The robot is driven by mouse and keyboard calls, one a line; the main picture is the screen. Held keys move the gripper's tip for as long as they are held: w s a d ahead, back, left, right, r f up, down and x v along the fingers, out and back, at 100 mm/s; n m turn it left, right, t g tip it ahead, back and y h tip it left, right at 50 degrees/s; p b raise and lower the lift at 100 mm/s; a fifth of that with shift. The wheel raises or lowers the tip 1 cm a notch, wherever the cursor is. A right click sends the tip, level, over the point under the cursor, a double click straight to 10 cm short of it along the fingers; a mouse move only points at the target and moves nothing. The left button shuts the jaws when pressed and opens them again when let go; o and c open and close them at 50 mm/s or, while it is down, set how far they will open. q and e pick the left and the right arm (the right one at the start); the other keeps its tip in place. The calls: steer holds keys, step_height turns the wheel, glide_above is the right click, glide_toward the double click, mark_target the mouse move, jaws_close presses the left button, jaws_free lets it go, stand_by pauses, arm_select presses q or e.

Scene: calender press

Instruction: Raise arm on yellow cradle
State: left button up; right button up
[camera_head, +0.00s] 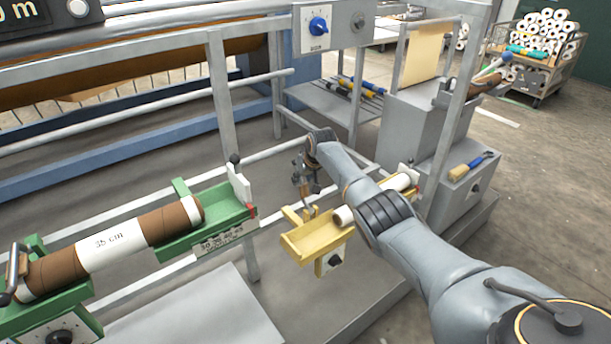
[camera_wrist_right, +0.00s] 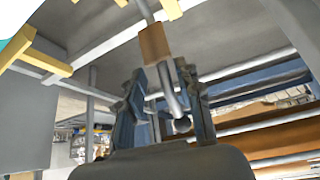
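The yellow cradle (camera_head: 318,238) is a small open trough on the machine's front frame, with a dial below it. A white roll (camera_head: 372,200) lies at its right part, partly behind my right arm. My right gripper (camera_head: 306,184) is over the cradle's left end. In the right wrist view, the two dark fingers (camera_wrist_right: 165,108) stand apart on either side of a thin metal arm (camera_wrist_right: 169,92). That arm has a brown block (camera_wrist_right: 154,45) and a rounded end. I see a gap between arm and fingers on at least one side. My left gripper is out of view.
A green cradle (camera_head: 215,215) at left holds a brown and white roll (camera_head: 110,242) marked 35 cm. A grey upright post (camera_head: 228,120) stands left of my gripper. A control box with a blue knob (camera_head: 318,25) is above. A brush (camera_head: 470,168) lies on a grey ledge at right.

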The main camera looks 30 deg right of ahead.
steer(key=shift+v, duration=0.75)
steer(key=v, duration=1)
steer(key=shift+r, duration=0.3)
steer(key=shift+s, duration=0.1)
